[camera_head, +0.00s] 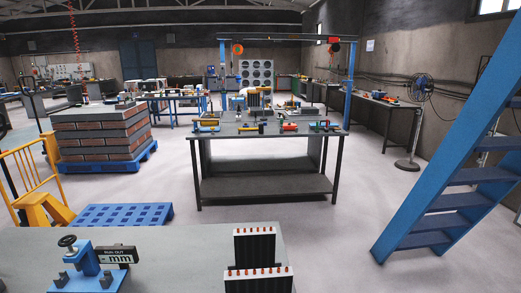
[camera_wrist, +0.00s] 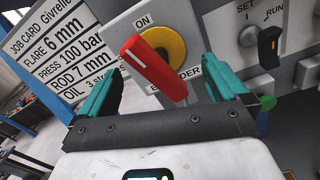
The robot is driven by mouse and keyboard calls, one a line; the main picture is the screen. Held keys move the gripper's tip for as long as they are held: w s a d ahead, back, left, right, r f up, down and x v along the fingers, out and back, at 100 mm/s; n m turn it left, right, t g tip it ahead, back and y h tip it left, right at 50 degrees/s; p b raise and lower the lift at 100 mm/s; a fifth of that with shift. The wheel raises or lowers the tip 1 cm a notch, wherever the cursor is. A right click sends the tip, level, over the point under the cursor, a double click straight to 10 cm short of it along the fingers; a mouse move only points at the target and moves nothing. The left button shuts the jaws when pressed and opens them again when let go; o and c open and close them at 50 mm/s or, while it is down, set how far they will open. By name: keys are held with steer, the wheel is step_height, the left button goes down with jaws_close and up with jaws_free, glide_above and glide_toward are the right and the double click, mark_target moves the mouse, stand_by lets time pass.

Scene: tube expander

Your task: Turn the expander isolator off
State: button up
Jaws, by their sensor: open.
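The expander isolator shows in the wrist view as a red handle (camera_wrist: 153,68) on a round yellow plate (camera_wrist: 174,42), on a light grey panel. The handle slants from upper left to lower right, with its upper end just below the "ON" label (camera_wrist: 143,21). The label below it is partly hidden behind the handle and reads as part of "EXPANDER". My gripper (camera_wrist: 164,82) is open, with one teal finger on each side of the handle's lower part. No touch between fingers and handle can be made out. The head view shows neither the gripper nor the isolator.
In the wrist view, a job card (camera_wrist: 58,45) stands left of the isolator, and a SET/RUN selector with a black handle (camera_wrist: 269,42) is to the right. A green knob (camera_wrist: 267,102) is beside the right finger. The head view shows a workbench (camera_head: 265,187) and blue stairs (camera_head: 445,160).

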steer(key=a+p, duration=0.2)
steer(key=a, duration=0.5)
steer(key=shift+s, duration=0.3)
